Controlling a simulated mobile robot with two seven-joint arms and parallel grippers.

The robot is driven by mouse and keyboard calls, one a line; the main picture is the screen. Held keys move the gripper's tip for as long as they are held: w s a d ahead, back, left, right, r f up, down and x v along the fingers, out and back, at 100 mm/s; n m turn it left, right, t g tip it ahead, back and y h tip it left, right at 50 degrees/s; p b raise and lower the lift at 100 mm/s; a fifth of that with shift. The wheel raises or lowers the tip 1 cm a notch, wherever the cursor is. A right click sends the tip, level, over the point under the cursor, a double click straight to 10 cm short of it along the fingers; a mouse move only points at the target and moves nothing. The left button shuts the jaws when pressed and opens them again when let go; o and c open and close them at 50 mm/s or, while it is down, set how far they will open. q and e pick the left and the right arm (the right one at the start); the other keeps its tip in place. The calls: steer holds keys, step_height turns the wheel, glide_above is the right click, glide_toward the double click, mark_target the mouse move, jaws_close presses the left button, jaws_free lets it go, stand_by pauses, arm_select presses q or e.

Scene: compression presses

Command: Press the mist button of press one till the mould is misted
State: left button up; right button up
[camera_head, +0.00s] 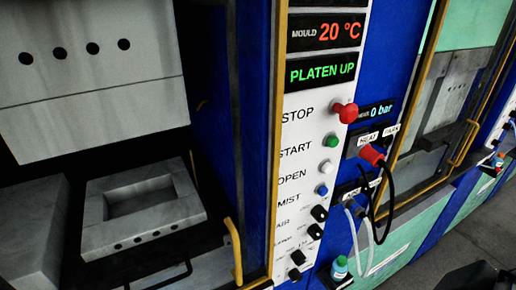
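A white control panel (300,130) stands right of the open press on the left. Its blue button (322,190) sits beside the MIST label (289,200), below a white button at OPEN. No gripper touches it. The grey lower mould block (145,208) has a rectangular recess and lies under the raised upper block (90,65). I cannot make out mist on it. A dark shape (478,277) at the bottom right corner may be my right gripper; its fingers cannot be made out. My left gripper is out of view.
A red STOP knob (346,112) and a green START button (331,141) sit above; black knobs (319,213) sit below. The displays read 20 °C and PLATEN UP. Red-plugged cables (371,155), a bottle (340,268) and a yellow rail (233,250) stick out. Floor shows at lower right.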

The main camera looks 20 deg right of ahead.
jaws_close()
stand_by(1.3)
